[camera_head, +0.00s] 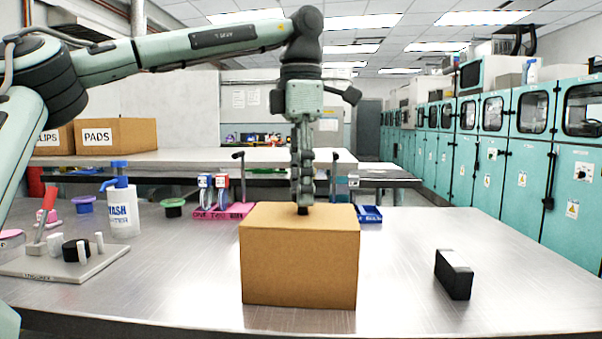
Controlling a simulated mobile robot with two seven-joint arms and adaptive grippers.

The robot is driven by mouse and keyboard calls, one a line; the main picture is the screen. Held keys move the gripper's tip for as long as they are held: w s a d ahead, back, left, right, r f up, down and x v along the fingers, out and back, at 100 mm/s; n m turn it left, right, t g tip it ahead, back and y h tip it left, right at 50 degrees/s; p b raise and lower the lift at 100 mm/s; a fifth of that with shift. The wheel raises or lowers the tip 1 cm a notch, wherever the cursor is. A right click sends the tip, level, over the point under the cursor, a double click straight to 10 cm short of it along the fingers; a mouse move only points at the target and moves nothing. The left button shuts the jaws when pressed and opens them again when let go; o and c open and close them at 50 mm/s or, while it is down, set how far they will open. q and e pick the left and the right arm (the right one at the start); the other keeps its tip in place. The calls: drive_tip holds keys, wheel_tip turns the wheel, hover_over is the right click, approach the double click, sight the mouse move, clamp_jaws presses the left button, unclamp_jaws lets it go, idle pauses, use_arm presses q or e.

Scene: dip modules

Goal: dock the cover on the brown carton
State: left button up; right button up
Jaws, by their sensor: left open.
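The brown carton (300,265) stands upright on the steel bench in the middle of the head view. Its top looks flat and brown; I cannot tell whether this is a cover or the carton's own top. No separate cover can be made out. My left gripper (303,208) points straight down over the carton, its fingertips at or just above the top face. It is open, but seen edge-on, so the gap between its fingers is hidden. I cannot tell whether it touches the carton. My right gripper is not in view.
A white wash bottle (122,210), a grey stand (70,262) and a green-rimmed cup (174,208) are at left. A pink rack (222,212) and a blue bin (369,214) sit behind the carton. The front right is mostly clear.

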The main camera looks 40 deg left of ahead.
use_arm(q)
drive_tip(key=shift+r, duration=0.75)
wheel_tip(320, 180, up, 6)
drive_tip(key=shift+w+f+p, duration=0.1)
drive_tip(key=shift+p, duration=0.35)
wheel_tip(320, 180, up, 5)
drive_tip(key=shift+r+p, duration=0.1)
drive_tip(key=shift+p, duration=1.15)
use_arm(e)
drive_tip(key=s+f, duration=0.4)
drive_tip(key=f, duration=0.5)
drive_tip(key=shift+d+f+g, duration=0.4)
use_arm(q)
drive_tip(key=shift+s, duration=0.2)
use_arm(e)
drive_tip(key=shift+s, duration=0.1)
